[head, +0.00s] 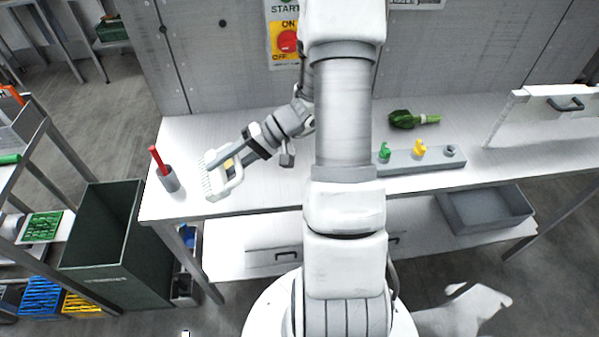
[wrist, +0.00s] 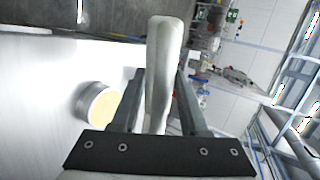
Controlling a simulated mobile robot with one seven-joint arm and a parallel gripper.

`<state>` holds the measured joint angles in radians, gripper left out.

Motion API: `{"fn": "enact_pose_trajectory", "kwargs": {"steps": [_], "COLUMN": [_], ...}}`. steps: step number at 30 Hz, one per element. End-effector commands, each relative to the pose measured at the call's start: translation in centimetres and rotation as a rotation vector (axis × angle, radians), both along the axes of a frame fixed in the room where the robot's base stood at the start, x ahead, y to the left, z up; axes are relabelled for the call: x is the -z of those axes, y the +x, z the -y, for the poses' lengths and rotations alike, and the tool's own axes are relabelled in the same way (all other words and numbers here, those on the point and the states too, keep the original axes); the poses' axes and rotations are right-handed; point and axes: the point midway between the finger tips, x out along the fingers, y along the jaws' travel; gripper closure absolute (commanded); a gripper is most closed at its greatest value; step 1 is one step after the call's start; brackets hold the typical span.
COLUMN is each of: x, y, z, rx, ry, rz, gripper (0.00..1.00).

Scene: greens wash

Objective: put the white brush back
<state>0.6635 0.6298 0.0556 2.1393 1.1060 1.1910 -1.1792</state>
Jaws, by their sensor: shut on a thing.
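The white brush (head: 212,186) is held by my gripper (head: 236,164) above the left part of the white bench. Its bristles show at its left side in the head view. In the wrist view its long pale body (wrist: 163,70) stands between the two fingers of my gripper (wrist: 158,100), which are shut on it. Much of the brush is hidden by the gripper.
A grey block (head: 400,166) carries green and yellow pieces and a grey ring. Leafy greens (head: 408,120) lie behind it. A dark bin (head: 107,245) stands left of the bench.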

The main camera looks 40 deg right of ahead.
Motion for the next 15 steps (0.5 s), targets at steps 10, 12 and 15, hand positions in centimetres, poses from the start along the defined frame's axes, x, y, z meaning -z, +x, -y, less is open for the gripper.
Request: {"fn": "enact_pose_trajectory", "kwargs": {"steps": [10,12,15], "x": [1.5,1.3,0.7], "y": [-6.7,-7.7,-9.1], "z": [11.1,13.6,17.1], "rx": [0.056,0.084,0.125], "ry": [-0.612,-0.702,-0.805], "rz": [-0.213,-0.259,-0.322], "gripper": [1.0,1.0,1.0]}}
